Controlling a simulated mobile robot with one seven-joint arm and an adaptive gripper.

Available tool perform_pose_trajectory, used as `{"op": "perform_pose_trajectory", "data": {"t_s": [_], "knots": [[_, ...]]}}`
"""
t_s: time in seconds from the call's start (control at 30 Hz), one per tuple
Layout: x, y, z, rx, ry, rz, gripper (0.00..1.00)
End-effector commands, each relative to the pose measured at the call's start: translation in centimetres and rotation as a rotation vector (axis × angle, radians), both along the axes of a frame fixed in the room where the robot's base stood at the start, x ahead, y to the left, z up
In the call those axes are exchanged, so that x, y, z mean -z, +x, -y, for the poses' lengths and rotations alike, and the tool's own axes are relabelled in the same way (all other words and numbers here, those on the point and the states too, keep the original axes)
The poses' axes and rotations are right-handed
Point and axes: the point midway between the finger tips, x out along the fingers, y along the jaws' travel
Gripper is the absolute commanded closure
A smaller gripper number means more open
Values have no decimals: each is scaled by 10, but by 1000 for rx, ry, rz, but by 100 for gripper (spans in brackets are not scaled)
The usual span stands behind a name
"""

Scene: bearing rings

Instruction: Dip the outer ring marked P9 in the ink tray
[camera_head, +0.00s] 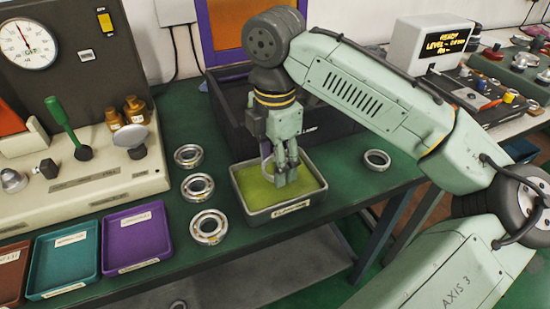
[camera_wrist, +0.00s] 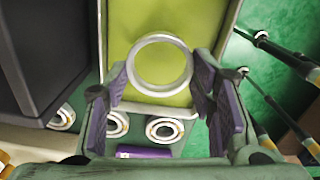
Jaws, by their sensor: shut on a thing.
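My gripper (camera_head: 281,180) points down over the ink tray (camera_head: 284,212) in the head view. The tray has a grey rim and yellow-green ink (camera_head: 250,188). In the wrist view my gripper (camera_wrist: 166,84) is shut on a plain pale metal ring (camera_wrist: 131,66), held between the purple finger pads. The ring is over the ink area, with the tray (camera_wrist: 150,109) around it. I cannot tell whether the ring touches the ink. No P9 mark is legible on it. In the head view the fingers largely hide the ring.
Three bearings (camera_head: 179,161), (camera_head: 185,190), (camera_head: 197,234) lie left of the ink tray. Another ring (camera_head: 368,163) lies to its right. A dark bin (camera_head: 232,130) stands close behind. Purple (camera_head: 138,237) and teal (camera_head: 65,260) trays are at left, below a gauge panel (camera_head: 85,185).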

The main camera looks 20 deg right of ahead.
Motion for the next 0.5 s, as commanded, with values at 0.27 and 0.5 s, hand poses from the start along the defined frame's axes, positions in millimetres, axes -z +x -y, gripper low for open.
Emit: {"op": "perform_pose_trajectory", "data": {"t_s": [0.27,0.5], "knots": [[8,0,0,-1,2,0,80],[14,0,0,-1,1,0,80]]}}
